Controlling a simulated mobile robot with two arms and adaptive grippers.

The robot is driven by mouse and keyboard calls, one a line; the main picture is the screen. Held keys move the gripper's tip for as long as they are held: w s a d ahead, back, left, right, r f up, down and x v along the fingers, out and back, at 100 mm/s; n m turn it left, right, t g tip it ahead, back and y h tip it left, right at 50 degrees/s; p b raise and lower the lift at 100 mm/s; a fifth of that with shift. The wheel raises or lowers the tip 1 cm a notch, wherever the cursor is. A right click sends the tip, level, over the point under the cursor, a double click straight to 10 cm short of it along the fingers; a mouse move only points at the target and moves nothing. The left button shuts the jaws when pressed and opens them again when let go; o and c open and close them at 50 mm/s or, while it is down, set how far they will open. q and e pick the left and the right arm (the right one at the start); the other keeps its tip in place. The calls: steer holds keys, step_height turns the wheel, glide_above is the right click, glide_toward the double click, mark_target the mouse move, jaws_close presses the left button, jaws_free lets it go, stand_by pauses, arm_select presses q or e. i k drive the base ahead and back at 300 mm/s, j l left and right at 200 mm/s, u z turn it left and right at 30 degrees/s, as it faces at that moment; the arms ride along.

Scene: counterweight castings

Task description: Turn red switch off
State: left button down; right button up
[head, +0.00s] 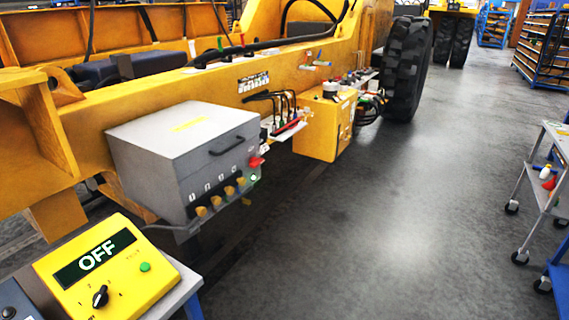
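A small red part (257,161), which may be the red switch, is at the right front corner of a grey box (180,140) on the yellow machine frame. It is too small for me to tell its position, on or off. A green part (254,178) is just below it. A yellow control box (140,265) at the lower left has a display (95,257) reading "OFF", a black rotary knob (100,296) and a green button (145,267). Neither of my grippers is in view.
The yellow machine frame (225,85) runs along the left, with a yellow box (322,125) and a big black tire (407,65) farther back. Carts with shelves (550,170) stand at the right. The grey floor (400,220) between is clear.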

mark_target(254, 162)
steer(key=i+l, duration=0.55)
steer(key=l, duration=0.15)
steer(key=i+l+u, duration=0.1)
steer(key=i+l, duration=0.5)
steer(key=l, duration=0.1)
